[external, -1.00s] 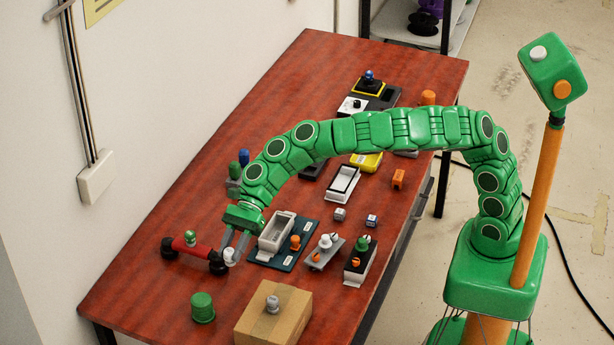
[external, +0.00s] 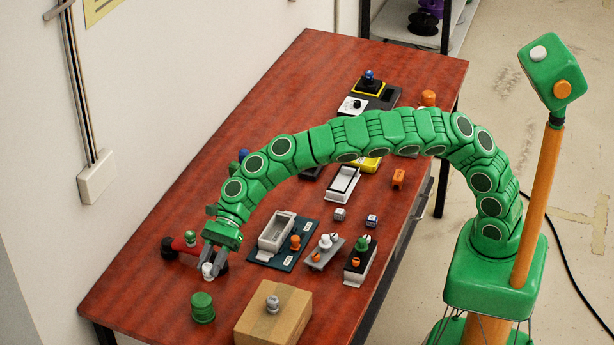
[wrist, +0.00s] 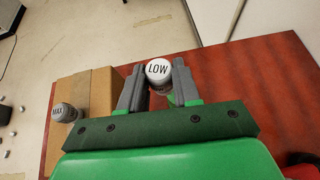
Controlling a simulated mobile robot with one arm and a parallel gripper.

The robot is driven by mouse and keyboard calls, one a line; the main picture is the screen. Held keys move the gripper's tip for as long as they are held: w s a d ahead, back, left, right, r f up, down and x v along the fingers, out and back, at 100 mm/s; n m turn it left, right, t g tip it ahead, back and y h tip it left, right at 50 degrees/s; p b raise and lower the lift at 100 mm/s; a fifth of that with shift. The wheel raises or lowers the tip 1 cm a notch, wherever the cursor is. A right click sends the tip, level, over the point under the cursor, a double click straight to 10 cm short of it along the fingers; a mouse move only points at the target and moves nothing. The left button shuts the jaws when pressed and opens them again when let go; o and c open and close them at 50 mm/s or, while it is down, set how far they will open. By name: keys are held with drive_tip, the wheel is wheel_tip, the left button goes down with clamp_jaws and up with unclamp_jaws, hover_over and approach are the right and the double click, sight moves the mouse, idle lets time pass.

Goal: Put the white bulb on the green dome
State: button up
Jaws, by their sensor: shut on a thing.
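My gripper (external: 210,262) is shut on the white bulb (external: 207,270), near the front left of the table. In the wrist view the bulb (wrist: 158,70) sits between the two grey fingers, its round top marked LOW facing the camera. The green dome (external: 203,307) stands upright on the table, just below the bulb in the external picture and apart from it.
A cardboard box (external: 262,325) with a grey MAX knob (external: 272,304) on top stands right of the dome. A red bar with black ends (external: 184,246) lies behind my gripper. A blue-green board with a grey tray (external: 277,230) and small knob stands are to the right.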

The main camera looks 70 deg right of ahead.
drive_tip(key=shift+w+a+f, duration=0.3)
drive_tip(key=shift+w+f, duration=0.1)
drive_tip(key=shift+f, duration=0.2)
drive_tip(key=shift+w+a+f, duration=0.25)
drive_tip(key=shift+w+f, duration=0.1)
drive_tip(key=shift+f, duration=0.2)
drive_tip(key=shift+w+a+f, duration=0.3)
drive_tip(key=shift+w+f, duration=0.1)
drive_tip(key=shift+f, duration=0.2)
drive_tip(key=shift+a+f, duration=0.1)
drive_tip(key=shift+f, duration=0.25)
drive_tip(key=shift+w+f, duration=0.1)
drive_tip(key=shift+f, duration=1.15)
drive_tip(key=shift+f, duration=0.15)
drive_tip(key=o, duration=1)
drive_tip(key=shift+v, duration=6.15)
